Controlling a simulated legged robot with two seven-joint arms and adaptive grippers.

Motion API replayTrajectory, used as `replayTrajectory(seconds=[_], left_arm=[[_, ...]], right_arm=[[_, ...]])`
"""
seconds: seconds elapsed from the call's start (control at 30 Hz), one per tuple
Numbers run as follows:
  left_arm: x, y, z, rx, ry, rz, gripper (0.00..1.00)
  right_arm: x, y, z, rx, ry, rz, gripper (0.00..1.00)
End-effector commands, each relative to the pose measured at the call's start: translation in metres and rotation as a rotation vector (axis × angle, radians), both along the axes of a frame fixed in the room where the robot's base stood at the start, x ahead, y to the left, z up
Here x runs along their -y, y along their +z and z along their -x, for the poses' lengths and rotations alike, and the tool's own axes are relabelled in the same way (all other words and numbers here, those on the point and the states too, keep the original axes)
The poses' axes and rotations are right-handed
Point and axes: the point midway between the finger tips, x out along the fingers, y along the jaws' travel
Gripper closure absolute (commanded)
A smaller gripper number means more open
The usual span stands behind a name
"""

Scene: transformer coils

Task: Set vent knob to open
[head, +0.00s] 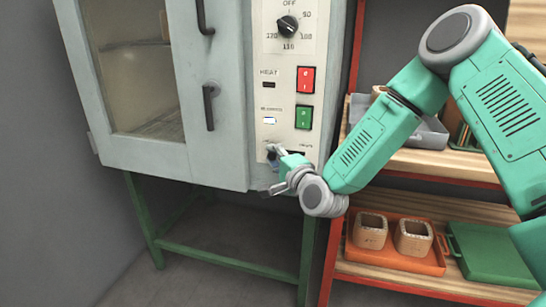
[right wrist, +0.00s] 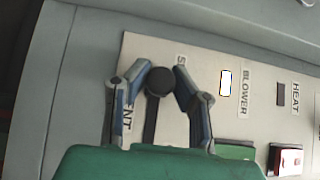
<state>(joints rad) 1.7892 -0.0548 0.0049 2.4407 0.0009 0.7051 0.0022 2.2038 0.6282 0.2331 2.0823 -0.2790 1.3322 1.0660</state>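The vent knob (right wrist: 159,82) is a round black knob at the end of a dark slot in the oven's control panel, beside the partly covered VENT label, in the right wrist view. My right gripper (right wrist: 162,70) has its two fingers drawn in around the knob, one on each side, close against it. My left gripper is in neither view.
Above on the panel (head: 262,100) are a green switch (head: 303,117), a red switch (head: 306,80) and a dial (head: 287,26). The oven door handle (head: 209,107) stands out to the left.

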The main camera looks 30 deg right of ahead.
Motion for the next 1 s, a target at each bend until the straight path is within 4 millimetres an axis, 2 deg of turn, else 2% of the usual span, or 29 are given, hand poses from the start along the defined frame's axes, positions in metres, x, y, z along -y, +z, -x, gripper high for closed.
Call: replayTrajectory(seconds=[0.3, 0.63, 0.97, 1.0], left_arm=[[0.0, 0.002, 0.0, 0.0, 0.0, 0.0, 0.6], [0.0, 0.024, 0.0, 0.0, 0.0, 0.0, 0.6], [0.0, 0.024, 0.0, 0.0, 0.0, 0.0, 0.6], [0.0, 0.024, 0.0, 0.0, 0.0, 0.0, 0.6]], right_arm=[[0.003, -0.003, 0.004, -0.01, -0.003, 0.001, 1.0], [0.038, -0.004, 0.047, -0.017, 0.0, -0.003, 1.0], [0.041, -0.008, 0.052, -0.02, 0.0, 0.0, 1.0], [0.041, -0.008, 0.052, -0.02, 0.0, 0.0, 0.77]])
